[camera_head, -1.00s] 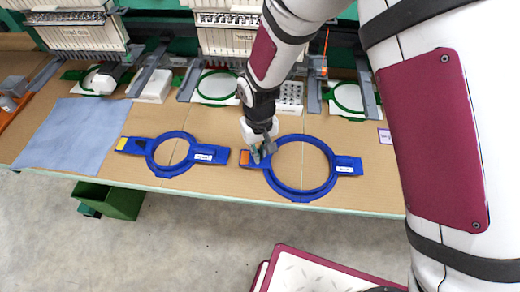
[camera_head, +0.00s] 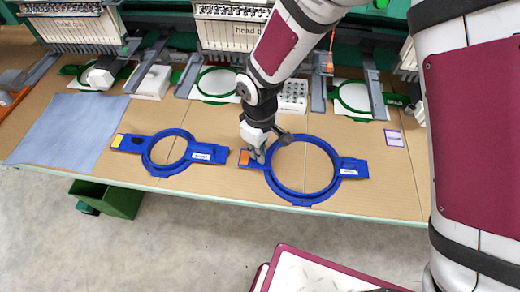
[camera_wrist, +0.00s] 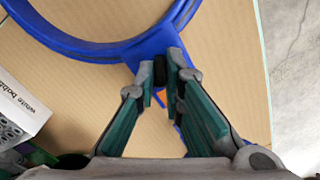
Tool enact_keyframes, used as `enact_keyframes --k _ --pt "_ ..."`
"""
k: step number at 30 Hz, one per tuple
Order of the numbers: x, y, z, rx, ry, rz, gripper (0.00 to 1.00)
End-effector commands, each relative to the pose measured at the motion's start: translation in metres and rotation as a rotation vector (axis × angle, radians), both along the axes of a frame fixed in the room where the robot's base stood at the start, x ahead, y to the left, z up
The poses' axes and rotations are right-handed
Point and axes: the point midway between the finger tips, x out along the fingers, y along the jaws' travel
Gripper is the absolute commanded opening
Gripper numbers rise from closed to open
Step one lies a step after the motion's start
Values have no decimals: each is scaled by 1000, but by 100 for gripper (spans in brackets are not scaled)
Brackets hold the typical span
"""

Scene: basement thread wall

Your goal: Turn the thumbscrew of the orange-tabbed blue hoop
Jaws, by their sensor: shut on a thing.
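The orange-tabbed blue hoop (camera_head: 299,199) lies flat on the brown tabletop, to the right of another blue hoop. Its orange tab (camera_head: 244,157) is on its left arm, and a bit of orange shows in the wrist view (camera_wrist: 161,97). My gripper (camera_head: 258,156) is at that left arm, between the tab and the ring. In the wrist view my gripper (camera_wrist: 166,76) has its fingertips closed on the black thumbscrew (camera_wrist: 160,72) beside the blue ring (camera_wrist: 97,51). The thumbscrew is hidden in the head view, and its turn angle cannot be told.
A yellow-tabbed blue hoop (camera_head: 152,167) lies to the left, near a blue cloth (camera_head: 68,131). Green hoops (camera_head: 216,82) and embroidery machines (camera_head: 76,27) stand behind. A white box (camera_wrist: 18,108) shows in the wrist view. A green bin (camera_head: 121,200) is below the table edge.

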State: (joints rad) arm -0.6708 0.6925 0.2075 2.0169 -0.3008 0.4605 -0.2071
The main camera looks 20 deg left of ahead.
Motion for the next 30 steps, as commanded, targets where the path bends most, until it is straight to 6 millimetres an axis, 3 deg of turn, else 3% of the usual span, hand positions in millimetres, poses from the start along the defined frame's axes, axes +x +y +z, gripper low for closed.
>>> enact_keyframes --k 11,12,14,24,30 --pt "-1 0 0 0 1 3 0" --pt "-1 0 0 0 1 3 18" --pt "-1 0 0 0 1 3 30" --pt "0 0 2 1 0 2 30" --pt "1 0 27 3 -3 1 30"
